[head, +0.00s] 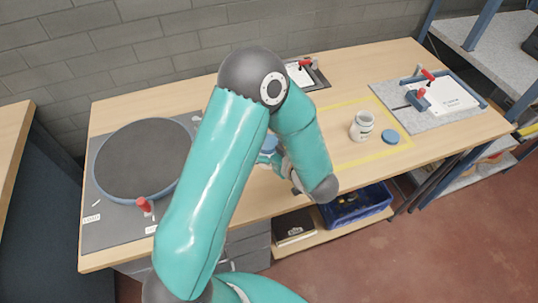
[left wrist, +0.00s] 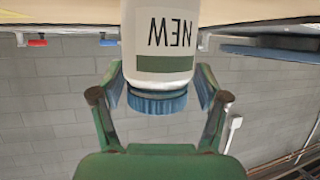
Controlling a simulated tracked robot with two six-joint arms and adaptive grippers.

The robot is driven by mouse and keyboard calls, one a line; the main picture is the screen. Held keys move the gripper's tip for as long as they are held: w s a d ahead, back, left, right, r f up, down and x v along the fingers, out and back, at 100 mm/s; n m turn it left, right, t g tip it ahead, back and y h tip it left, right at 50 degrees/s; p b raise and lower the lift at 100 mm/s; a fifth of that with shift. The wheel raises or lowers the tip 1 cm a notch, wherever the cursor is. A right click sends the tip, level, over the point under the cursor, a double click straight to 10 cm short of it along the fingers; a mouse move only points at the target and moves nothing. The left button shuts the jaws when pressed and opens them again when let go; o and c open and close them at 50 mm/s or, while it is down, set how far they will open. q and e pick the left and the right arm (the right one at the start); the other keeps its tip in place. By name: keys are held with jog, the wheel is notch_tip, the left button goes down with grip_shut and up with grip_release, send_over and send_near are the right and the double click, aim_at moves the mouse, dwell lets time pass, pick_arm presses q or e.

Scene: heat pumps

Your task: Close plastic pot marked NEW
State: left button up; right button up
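The plastic pot marked NEW (left wrist: 165,35) shows upside down in the left wrist view, white with a green band. Its blue lid (left wrist: 158,102) is on its mouth; I cannot tell how tight. My left gripper (left wrist: 159,85) has one finger on each side of the lid, with narrow gaps showing beside it. In the head view my left gripper (head: 290,172) is partly hidden by my teal arm. Beside it a blue lid (head: 268,144) shows, its pot mostly hidden. My right gripper is not in view.
A second, open white pot (head: 362,126) stands in a yellow outline on the wooden table (head: 430,150). A loose blue lid (head: 390,136) lies next to it. A round dark plate (head: 142,160) is at left. Clamp fixtures (head: 440,97) stand at back right.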

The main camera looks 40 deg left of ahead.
pick_arm(q)
jog(key=c, duration=1)
jog(key=shift+r, duration=0.1)
notch_tip(320, 180, up, 20)
jog(key=shift+f+p, duration=0.1)
jog(key=shift+p, duration=0.9)
jog(key=o, duration=0.8)
grip_shut()
